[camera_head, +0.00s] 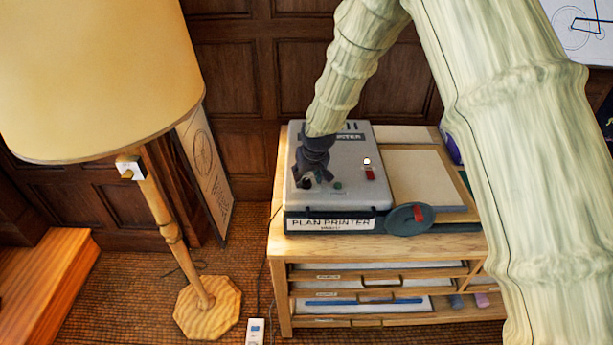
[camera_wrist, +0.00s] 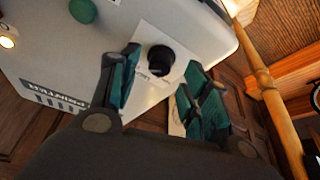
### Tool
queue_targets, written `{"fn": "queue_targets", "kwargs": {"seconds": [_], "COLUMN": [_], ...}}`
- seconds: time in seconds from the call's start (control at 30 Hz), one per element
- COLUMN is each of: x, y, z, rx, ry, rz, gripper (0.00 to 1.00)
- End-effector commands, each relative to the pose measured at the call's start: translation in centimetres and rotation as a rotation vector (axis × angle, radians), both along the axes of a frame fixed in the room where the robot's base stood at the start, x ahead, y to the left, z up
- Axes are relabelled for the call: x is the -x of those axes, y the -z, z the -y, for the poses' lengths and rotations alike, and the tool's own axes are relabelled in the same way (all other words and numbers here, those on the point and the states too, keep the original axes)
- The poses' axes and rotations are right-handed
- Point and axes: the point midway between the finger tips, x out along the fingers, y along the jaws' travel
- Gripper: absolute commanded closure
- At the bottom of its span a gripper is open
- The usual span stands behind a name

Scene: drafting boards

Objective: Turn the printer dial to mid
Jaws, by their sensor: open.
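The plan printer (camera_head: 350,150) is a grey box on a wooden cabinet in the head view. It also fills the upper left of the wrist view (camera_wrist: 60,55). The printer dial (camera_wrist: 160,60) is a round black knob on a white label plate in the wrist view. Its pointer and the label's printed marks are too small to read. My gripper (camera_head: 313,180) is over the printer's left part in the head view and hides most of the dial there. In the wrist view my gripper (camera_wrist: 160,90) is open, with one finger on each side of the dial's near side. Contact with the dial cannot be told.
A green button (camera_wrist: 83,11) and a lit lamp (camera_wrist: 6,41) are on the printer near the dial. A red switch (camera_head: 370,174) is to the right. A dark round disc (camera_head: 408,220) is at the printer's front right corner. A floor lamp (camera_head: 165,215) stands to the left.

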Motion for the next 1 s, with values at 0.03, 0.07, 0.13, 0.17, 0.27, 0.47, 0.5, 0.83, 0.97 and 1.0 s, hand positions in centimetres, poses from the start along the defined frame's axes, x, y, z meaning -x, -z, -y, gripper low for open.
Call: {"fn": "queue_targets", "kwargs": {"seconds": [0.03,0.07,0.13,0.17,0.27,0.47,0.5,0.83,0.97,1.0], "x": [-0.2,-0.3,-0.4,-0.5,-0.6,-0.8,-0.8,-0.7,-0.7,-0.7], "y": [0.4,0.6,1.0,1.2,1.6,1.9,1.9,1.9,1.9,1.9], "z": [-0.1,-0.1,-0.1,-0.1,-0.2,-0.2,-0.2,-0.2,-0.2,-0.2], "rx": [0.0,0.0,0.0,0.001,0.001,0.001,0.001,0.0,0.0,0.0], "ry": [0.0,0.0,0.0,0.0,0.0,-0.001,-0.001,0.0,0.0,-0.001], "rz": [-0.001,-0.001,-0.001,-0.002,-0.001,0.0,0.0,0.0,0.0,0.0], "gripper": [0.53,0.53,0.53,0.53,0.53,0.53,0.53,0.88,0.99,0.99]}}
